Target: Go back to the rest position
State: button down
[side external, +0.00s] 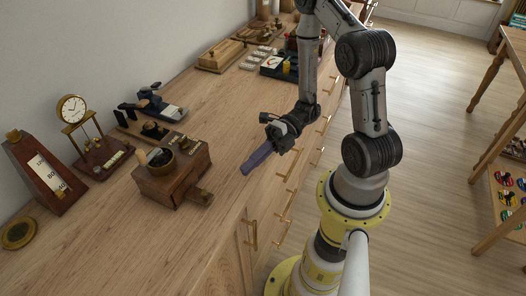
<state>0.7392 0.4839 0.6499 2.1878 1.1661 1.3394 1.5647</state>
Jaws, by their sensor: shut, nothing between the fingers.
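My gripper (273,138) is over the front part of the wooden counter (225,120), to the right of the wooden box with the dark bowl. Its fingers look small and dark here, and they are shut with nothing between them. A slim purple-blue bar-like piece (257,158) shows just below and left of the fingertips. I cannot tell whether it lies on the counter or touches the gripper.
A wooden grinder-like box (172,172) stands left of my gripper. A metronome (45,175), a clock (72,110) and a brass disc (18,233) stand farther left. Dark instruments (155,105) and wooden boxes (221,56) line the back. Wooden shelves (508,130) stand at right.

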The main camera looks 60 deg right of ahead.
jog(key=v, duration=0.4)
jog(key=shift+d, duration=0.1)
jog(key=s+a+r+n+g+h, duration=0.35)
jog(key=r+n, duration=0.25)
jog(key=n, duration=0.4)
jog(key=s+a+r+n+g+h, duration=0.25)
jog(key=r+n+h, duration=0.25)
jog(key=n, duration=0.5)
jog(key=d+r+n+t+h, duration=0.3)
jog(key=n, duration=0.7)
jog(key=d+r+n+t+h, duration=0.3)
jog(key=n+h, duration=0.1)
jog(key=n, duration=0.7)
jog(key=shift+s+d+r+t, duration=0.3)
jog(key=shift+s+t, duration=0.1)
